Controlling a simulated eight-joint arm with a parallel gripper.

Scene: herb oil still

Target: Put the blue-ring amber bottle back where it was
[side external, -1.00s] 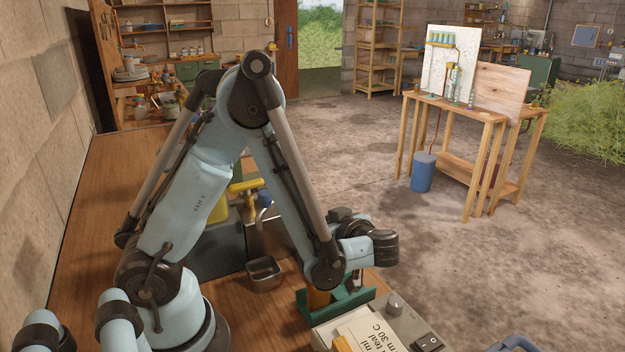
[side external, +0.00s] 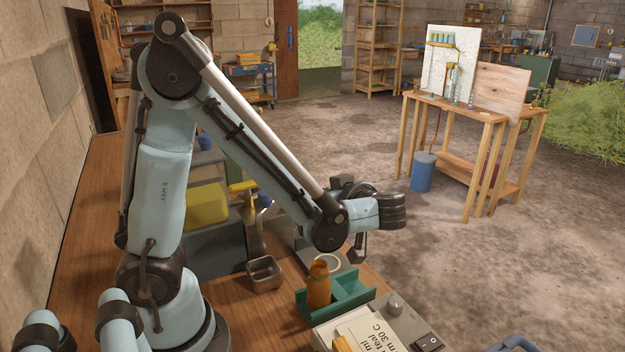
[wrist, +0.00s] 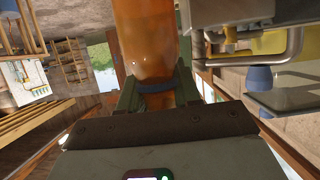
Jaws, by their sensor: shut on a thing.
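The blue-ring amber bottle (wrist: 148,40) fills the top middle of the wrist view. Its blue ring (wrist: 156,86) sits between the fingers of my gripper (wrist: 155,95), which is shut on the bottle there. In the side view my gripper (side external: 358,245) is mostly behind my wrist, and the held bottle cannot be made out. Another amber bottle (side external: 319,286) stands upright in the green holder (side external: 350,292); no blue ring shows on it. The right part of that holder looks empty.
A grey device with a label card (side external: 372,332) is in front of the holder.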

